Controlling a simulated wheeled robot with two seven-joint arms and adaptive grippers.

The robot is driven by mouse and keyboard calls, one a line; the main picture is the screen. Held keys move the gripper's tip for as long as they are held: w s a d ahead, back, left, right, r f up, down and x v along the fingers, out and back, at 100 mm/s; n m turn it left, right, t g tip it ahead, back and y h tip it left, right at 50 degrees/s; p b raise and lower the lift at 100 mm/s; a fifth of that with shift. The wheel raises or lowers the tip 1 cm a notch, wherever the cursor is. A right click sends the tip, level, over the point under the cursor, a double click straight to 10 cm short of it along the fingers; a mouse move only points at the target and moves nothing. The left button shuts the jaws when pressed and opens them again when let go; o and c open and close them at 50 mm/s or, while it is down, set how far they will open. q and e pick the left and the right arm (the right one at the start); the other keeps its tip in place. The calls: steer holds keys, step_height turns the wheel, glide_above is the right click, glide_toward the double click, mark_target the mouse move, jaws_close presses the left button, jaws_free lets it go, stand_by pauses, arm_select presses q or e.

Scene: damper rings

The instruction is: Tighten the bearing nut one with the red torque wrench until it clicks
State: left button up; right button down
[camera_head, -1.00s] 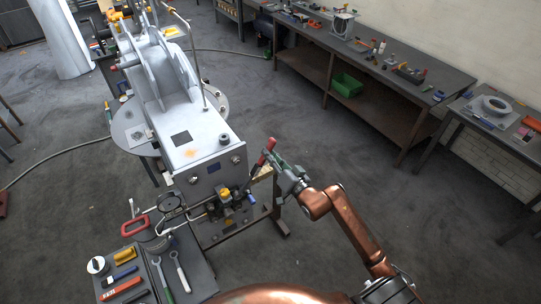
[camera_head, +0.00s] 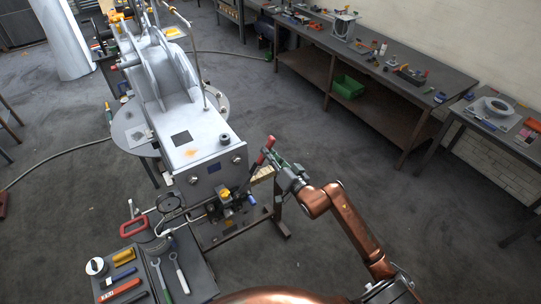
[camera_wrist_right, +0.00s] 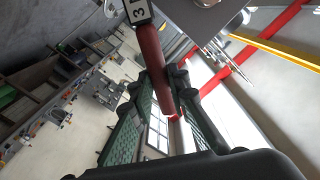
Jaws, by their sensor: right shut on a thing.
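My right gripper (camera_head: 281,164) is beside the front right of the large grey machine block (camera_head: 200,147). It is shut on the red torque wrench (camera_head: 264,155), whose red handle leans up and to the right. In the right wrist view the red handle (camera_wrist_right: 151,55) runs between the green finger pads of the gripper (camera_wrist_right: 161,103). Round fittings show on the block's front face, one at the upper right (camera_head: 236,158) and one at the left (camera_head: 193,180). I cannot tell which fitting is bearing nut one, or whether the wrench's far end sits on it. My left gripper is not in view.
A dark tool tray (camera_head: 197,269) at the lower left holds spanners (camera_head: 180,272). A gauge and pipework (camera_head: 172,203) stand close to the block's front. A long workbench (camera_head: 395,101) with a green bin (camera_head: 348,86) is at the back right. The floor right of my arm is clear.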

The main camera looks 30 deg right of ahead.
steer(key=shift+w+r, duration=0.1)
steer(key=shift+w, duration=0.05)
steer(key=c, duration=1.8)
jaws_free()
steer(key=shift+c, duration=0.2)
steer(key=c, duration=0.3)
steer(key=shift+c, duration=0.2)
